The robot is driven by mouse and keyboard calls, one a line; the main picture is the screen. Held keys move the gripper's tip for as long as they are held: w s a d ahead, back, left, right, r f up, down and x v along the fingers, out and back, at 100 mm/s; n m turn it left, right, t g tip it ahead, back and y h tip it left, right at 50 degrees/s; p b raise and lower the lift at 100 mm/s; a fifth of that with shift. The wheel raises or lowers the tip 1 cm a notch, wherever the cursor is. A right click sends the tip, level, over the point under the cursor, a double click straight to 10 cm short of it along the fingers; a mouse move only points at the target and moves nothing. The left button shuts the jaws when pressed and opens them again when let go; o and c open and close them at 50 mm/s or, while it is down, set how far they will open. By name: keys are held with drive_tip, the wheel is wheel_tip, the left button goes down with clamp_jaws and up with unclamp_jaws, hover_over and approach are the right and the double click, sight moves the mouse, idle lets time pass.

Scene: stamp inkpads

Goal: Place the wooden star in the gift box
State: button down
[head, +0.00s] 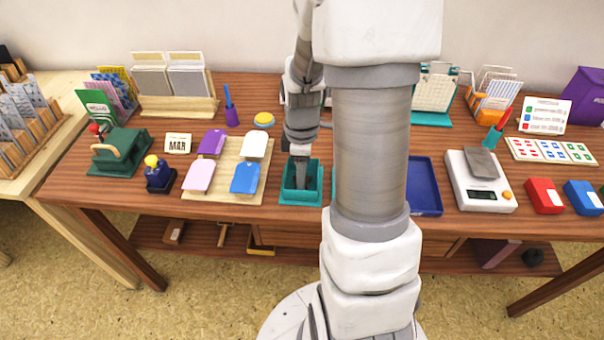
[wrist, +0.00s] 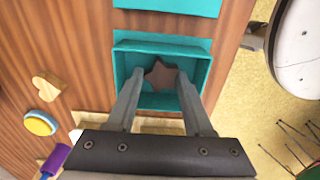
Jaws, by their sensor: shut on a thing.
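The gift box is an open teal box (head: 316,184) on the table, left of my arm's column in the head view. It also shows in the wrist view (wrist: 203,72). The wooden star (wrist: 160,75) looks dark brown and is between my fingertips, within the outline of the box. My gripper (wrist: 158,80) is shut on the star and points down into the box. In the head view my gripper (head: 300,178) reaches into the box opening, and the star cannot be made out there. I cannot tell whether the star touches the box floor.
A wooden heart (wrist: 47,87) and a yellow round pad (wrist: 40,122) lie beside the box in the wrist view. A wooden board (head: 226,185) with coloured pads stands left of the box. A blue tray (head: 426,187) and a scale (head: 480,182) are to the right.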

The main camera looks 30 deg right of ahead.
drive_tip(key=shift+f, duration=0.15)
drive_tip(key=shift+c, duration=1.4)
unclamp_jaws()
wheel_tip(320, 180, up, 12)
drive_tip(key=p, duration=0.3)
drive_tip(key=shift+r+p, duration=0.2)
drive_tip(key=shift+p, duration=0.1)
